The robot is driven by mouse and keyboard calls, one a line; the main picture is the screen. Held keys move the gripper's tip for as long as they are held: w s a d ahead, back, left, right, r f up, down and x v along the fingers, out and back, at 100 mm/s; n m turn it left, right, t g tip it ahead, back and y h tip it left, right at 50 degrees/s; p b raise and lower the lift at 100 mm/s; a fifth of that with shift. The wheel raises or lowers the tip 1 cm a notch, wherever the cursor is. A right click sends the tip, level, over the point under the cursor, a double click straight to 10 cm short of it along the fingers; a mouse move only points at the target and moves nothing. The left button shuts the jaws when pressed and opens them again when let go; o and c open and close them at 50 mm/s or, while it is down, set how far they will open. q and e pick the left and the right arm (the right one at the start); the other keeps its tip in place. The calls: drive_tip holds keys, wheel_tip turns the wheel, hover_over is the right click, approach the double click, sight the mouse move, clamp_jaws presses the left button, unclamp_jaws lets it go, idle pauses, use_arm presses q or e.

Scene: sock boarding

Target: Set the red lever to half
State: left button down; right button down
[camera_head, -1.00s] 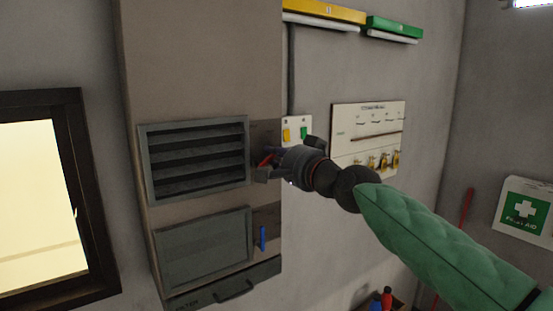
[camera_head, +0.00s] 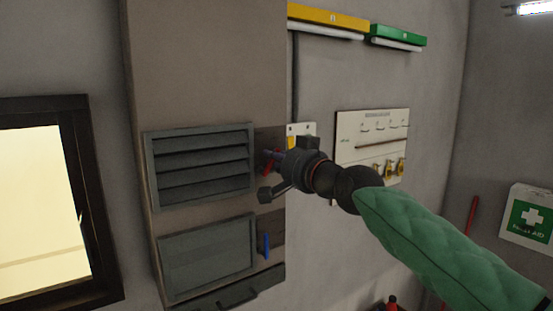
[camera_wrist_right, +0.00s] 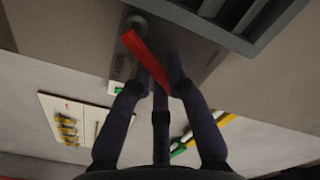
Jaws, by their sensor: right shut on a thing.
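The red lever (camera_head: 268,166) sits on a dark plate to the right of the upper louvre (camera_head: 200,165). In the head view only a small part of it shows beside my fingers. In the right wrist view the red lever (camera_wrist_right: 148,58) runs slanting from its round pivot in between my fingers. My right gripper (camera_head: 271,175) is shut on the lever, one dark finger standing out low to the left; its fingers also show in the right wrist view (camera_wrist_right: 161,75). The louvre slats are tilted, with narrow dark gaps. My left gripper is out of view.
A blue lever (camera_head: 266,246) sits below, beside a lower grey panel (camera_head: 208,258). A handle (camera_head: 238,297) juts out at the bottom. A switch plate (camera_head: 294,130) and a hook board (camera_head: 372,125) are on the wall behind my right arm.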

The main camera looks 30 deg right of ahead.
drive_tip(key=c, duration=1.2)
unclamp_jaws()
drive_tip(key=shift+w, duration=0.1)
drive_tip(key=s, duration=1.2)
drive_tip(key=shift+d, duration=0.45)
